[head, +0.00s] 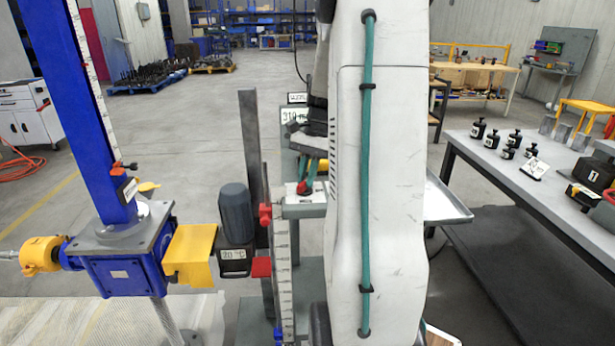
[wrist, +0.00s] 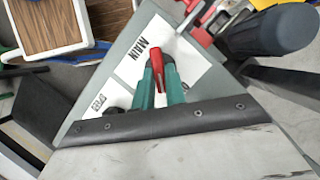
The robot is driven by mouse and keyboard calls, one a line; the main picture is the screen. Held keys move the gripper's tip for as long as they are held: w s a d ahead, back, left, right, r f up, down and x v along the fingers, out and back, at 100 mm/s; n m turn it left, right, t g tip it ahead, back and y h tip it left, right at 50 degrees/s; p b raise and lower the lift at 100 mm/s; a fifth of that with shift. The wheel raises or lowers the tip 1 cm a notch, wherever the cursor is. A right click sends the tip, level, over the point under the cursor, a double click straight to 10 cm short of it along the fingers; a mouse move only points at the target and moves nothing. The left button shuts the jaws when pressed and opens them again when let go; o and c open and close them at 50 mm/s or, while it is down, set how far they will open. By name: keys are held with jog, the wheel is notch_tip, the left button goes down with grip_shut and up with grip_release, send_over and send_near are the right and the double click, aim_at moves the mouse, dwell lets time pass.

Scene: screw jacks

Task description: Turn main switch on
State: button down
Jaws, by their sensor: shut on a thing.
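The main switch has a red handle (wrist: 157,72) on a white plate (wrist: 148,38) printed MAIN, seen in the wrist view. Smaller position labels sit on either side of the handle, partly covered and hard to read. My gripper (wrist: 160,76) has its teal fingers shut on the red handle, one on each side. In the head view my gripper (head: 307,176) points down at the grey switch box (head: 304,208), left of my white arm. A bit of the red handle (head: 303,188) shows at the fingertips. I cannot tell which position the handle marks.
Left of the box stand a red clamp on a ruled post (head: 281,270), a dark motor (head: 236,212) and a blue screw jack (head: 122,270) with yellow guards. A small display (head: 294,115) stands behind. A bench (head: 525,183) with black parts is at the right. Open floor lies behind.

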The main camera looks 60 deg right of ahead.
jog(key=n, duration=0.1)
jog(key=n+g, duration=0.1)
jog(key=n, duration=0.2)
jog(key=shift+w+g+h, duration=0.25)
jog(key=shift+g+h, duration=0.05)
jog(key=shift+g, duration=0.1)
jog(key=shift+w+a+n+g+h, duration=0.1)
jog(key=shift+n+g+h, duration=0.25)
jog(key=shift+n, duration=1.35)
jog(key=c, duration=1.4)
grip_release()
jog(key=shift+c, duration=0.2)
jog(key=v, duration=0.8)
jog(key=shift+f, duration=0.15)
